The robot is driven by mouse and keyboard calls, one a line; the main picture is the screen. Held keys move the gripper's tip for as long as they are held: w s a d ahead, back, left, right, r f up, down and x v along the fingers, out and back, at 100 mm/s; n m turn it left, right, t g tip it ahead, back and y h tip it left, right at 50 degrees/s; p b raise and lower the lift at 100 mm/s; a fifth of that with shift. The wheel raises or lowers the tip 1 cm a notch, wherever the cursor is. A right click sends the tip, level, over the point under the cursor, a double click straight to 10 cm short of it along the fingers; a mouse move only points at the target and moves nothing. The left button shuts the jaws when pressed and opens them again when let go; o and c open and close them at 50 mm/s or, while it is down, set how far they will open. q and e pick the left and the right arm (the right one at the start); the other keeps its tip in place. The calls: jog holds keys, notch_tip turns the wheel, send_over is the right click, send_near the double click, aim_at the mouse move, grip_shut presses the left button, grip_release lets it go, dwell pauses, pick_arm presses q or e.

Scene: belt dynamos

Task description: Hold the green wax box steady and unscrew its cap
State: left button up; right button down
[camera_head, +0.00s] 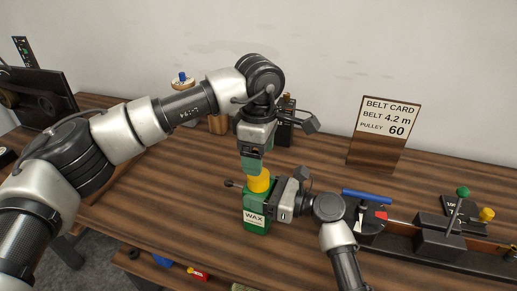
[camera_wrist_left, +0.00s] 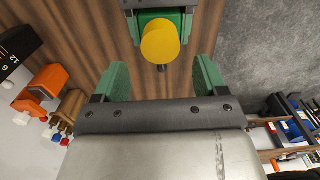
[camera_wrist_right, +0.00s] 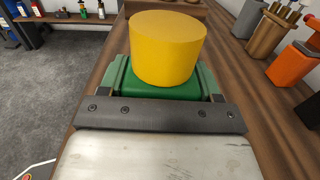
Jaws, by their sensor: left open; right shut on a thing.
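The green wax box (camera_head: 256,221) stands upright on the wooden bench, its white WAX label facing the front. Its yellow cap (camera_head: 259,182) sits on top and also shows in the left wrist view (camera_wrist_left: 160,41) and the right wrist view (camera_wrist_right: 168,46). My right gripper (camera_head: 262,205) is shut on the box's body below the cap, with a green pad on each side. My left gripper (camera_head: 251,163) is open and points down just above the cap. In the left wrist view the cap lies beyond the fingertips, with nothing between the pads.
The belt card sign (camera_head: 385,130) stands at the back right. A black machine with a blue bar (camera_head: 366,197) and green and yellow knobs (camera_head: 463,191) is to the right. Containers stand behind my left arm.

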pick_arm(q)
jog(key=m, duration=0.2)
jog(key=r+m, duration=0.1)
jog(key=m, duration=0.1)
jog(key=shift+f, duration=3.9)
jog(key=shift+c, duration=0.3)
jog(key=c, duration=0.8)
jog(key=n, duration=0.6)
jog(key=shift+c, duration=0.3)
jog(key=n, duration=0.6)
jog(key=shift+n, duration=0.3)
